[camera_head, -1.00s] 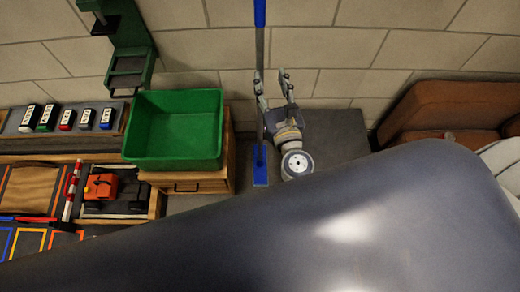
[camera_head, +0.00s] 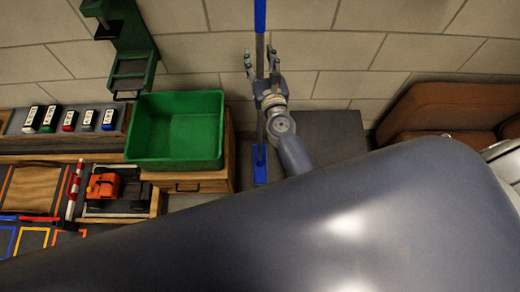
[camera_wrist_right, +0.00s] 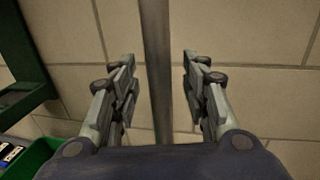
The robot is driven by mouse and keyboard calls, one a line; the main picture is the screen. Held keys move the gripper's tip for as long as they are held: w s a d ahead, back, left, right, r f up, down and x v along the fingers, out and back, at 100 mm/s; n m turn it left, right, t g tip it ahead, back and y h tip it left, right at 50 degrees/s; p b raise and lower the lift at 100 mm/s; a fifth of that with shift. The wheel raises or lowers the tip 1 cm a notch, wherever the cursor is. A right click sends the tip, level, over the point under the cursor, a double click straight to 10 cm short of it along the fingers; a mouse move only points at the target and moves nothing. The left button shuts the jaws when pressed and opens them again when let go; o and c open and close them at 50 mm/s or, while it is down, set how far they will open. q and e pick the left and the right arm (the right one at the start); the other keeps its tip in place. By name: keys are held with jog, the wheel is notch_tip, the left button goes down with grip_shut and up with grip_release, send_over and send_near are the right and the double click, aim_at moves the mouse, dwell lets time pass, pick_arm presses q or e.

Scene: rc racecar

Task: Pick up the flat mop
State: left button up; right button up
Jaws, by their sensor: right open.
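The flat mop (camera_head: 260,165) stands upright near the tiled wall, with a blue grip at the top, a grey pole and a blue head at the bottom. My right gripper (camera_head: 261,62) is open, with its fingers on either side of the grey pole. In the right wrist view the mop pole (camera_wrist_right: 156,70) runs between the two spread fingers of the right gripper (camera_wrist_right: 158,82), with a gap on each side. Part of the lower pole is hidden behind my right gripper and wrist. My left gripper is not in view.
A green bin (camera_head: 175,130) sits on a wooden drawer unit (camera_head: 195,181) left of the mop. A green stand (camera_head: 128,50) is at the wall. A workbench with an orange toy vehicle (camera_head: 103,186) is at left, and a brown sofa (camera_head: 445,112) at right.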

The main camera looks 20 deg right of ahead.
grip_shut()
jog(key=shift+r, duration=0.1)
jog(key=shift+r, duration=0.15)
